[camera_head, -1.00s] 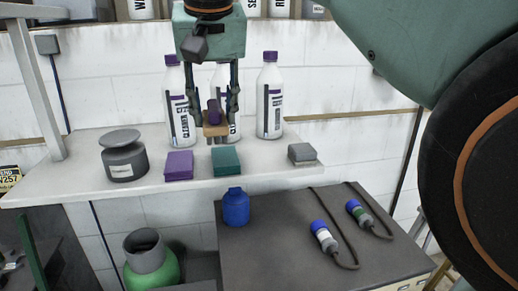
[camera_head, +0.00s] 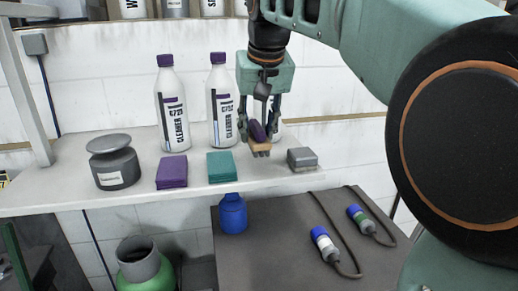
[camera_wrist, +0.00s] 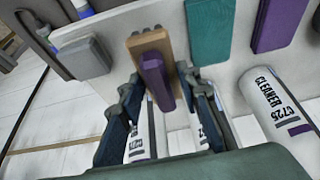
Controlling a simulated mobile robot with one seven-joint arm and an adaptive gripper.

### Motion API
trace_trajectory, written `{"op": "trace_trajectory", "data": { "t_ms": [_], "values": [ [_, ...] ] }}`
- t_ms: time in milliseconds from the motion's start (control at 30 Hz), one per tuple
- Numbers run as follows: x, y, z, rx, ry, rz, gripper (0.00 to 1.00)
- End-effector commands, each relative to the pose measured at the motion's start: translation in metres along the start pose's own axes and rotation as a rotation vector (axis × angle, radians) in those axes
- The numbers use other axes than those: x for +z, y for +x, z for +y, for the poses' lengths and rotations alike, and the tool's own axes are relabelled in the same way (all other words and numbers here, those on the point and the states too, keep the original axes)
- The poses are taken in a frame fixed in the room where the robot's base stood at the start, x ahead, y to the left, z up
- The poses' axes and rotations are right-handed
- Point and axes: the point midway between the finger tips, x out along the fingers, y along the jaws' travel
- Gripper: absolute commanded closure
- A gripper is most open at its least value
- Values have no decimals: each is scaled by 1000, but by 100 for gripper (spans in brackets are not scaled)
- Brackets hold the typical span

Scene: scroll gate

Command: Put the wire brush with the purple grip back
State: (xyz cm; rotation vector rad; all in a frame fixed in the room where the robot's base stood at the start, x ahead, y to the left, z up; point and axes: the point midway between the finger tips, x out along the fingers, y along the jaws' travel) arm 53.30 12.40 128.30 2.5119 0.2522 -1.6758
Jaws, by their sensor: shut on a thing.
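The wire brush (camera_head: 257,131) has a purple grip on a tan wooden block, with bristles below. My gripper (camera_head: 259,138) is shut on its purple grip and holds it over the white shelf (camera_head: 130,200), between the teal block and the grey block. Whether the bristles touch the shelf cannot be told. In the wrist view the brush (camera_wrist: 153,72) sits between the two fingers of my gripper (camera_wrist: 158,82), with its tan block toward the top.
A purple block (camera_head: 171,172), a teal block (camera_head: 221,167) and a grey block (camera_head: 301,158) line the shelf's front. White cleaner bottles (camera_head: 172,105) stand behind, one mostly hidden by my gripper. A grey scale-like pot (camera_head: 115,165) is at left. A dark cabinet (camera_head: 290,240) stands below.

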Motion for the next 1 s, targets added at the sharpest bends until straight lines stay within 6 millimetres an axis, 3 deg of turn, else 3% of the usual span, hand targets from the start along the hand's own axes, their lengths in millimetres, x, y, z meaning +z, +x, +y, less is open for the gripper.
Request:
{"op": "trace_trajectory", "data": {
  "t_ms": [233, 400, 867, 900, 1000],
  "values": [
    [-1, 26, 17, 1, 4, -2, 91],
    [8, 48, 16, -1, 0, 1, 91],
    [12, 56, 16, 0, 0, 2, 91],
    [12, 56, 16, 0, 0, 1, 65],
    [11, 56, 16, 0, 0, 1, 54]
  ]
}}
